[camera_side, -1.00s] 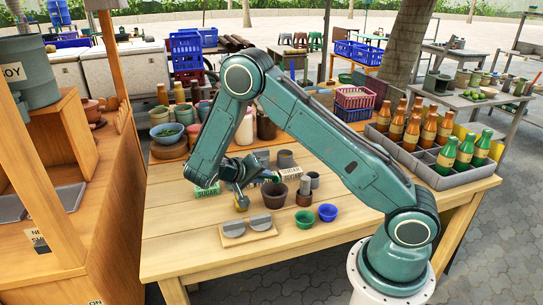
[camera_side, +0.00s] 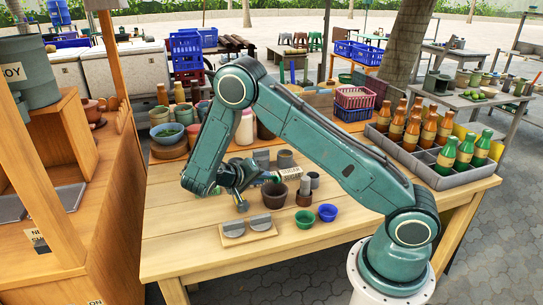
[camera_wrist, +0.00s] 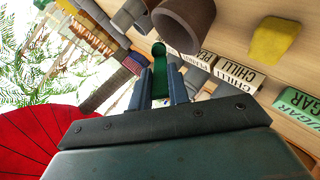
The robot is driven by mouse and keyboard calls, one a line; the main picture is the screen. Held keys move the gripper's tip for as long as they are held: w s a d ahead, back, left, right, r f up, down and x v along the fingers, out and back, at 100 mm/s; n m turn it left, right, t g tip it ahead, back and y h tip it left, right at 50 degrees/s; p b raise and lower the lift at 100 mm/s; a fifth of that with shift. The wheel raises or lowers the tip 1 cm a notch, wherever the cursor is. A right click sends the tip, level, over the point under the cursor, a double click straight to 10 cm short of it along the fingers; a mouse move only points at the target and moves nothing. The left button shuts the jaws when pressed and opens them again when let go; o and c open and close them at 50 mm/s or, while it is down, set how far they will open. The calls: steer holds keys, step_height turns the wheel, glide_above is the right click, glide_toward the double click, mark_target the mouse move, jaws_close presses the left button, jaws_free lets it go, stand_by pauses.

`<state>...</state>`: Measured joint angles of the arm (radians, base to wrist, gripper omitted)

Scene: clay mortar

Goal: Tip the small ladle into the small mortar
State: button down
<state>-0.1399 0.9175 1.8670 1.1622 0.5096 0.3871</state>
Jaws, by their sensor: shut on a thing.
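My gripper (camera_wrist: 161,82) is shut on a green ladle (camera_wrist: 159,60), which stands up between its two grey-blue fingers in the wrist view. In the side view, my gripper (camera_side: 260,181) points right, with a bit of green at its tip. A dark brown round mortar (camera_side: 275,198) stands upright on the wooden table just right of and below the tip. It also shows in the wrist view (camera_wrist: 184,24), close beyond the ladle. A grey mortar-like vessel (camera_side: 285,158) stands farther back. I cannot tell whether anything is in the ladle or the brown mortar.
A brown cylinder (camera_side: 304,196), a green bowl (camera_side: 304,220) and a blue bowl (camera_side: 327,212) stand right of the mortar. A board with grey half-discs (camera_side: 262,236) lies in front. A bottle crate (camera_side: 428,166) fills the right side. The table's front left is clear.

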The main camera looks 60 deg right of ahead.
steer(key=shift+s+d+r+y, duration=0.1)
steer(key=shift+d+r+y, duration=0.5)
steer(key=shift+y, duration=0.4)
steer(key=shift+s+d+r+t+y, duration=0.1)
steer(key=shift+d+r+t+y, duration=0.1)
steer(key=shift+r+t+y, duration=0.55)
steer(key=shift+f, duration=0.2)
steer(key=shift+d+r+y, duration=0.1)
steer(key=shift+y, duration=0.15)
steer(key=shift+s+d+r+y, duration=0.15)
steer(key=shift+d+r+y, duration=0.15)
steer(key=shift+y, duration=0.3)
steer(key=shift+s+d+r+t+y, duration=0.15)
steer(key=shift+d+r+t+y, duration=0.15)
steer(key=shift+d+r+y, duration=0.55)
steer(key=shift+s+d+r+t+y, duration=0.1)
steer(key=shift+d+r+t+y, duration=0.2)
steer(key=shift+y, duration=0.9)
steer(key=shift+s+d+r+t+y, duration=0.2)
steer(key=shift+d+r+y, duration=0.4)
steer(key=shift+y, duration=0.45)
steer(key=shift+a+r, duration=0.1)
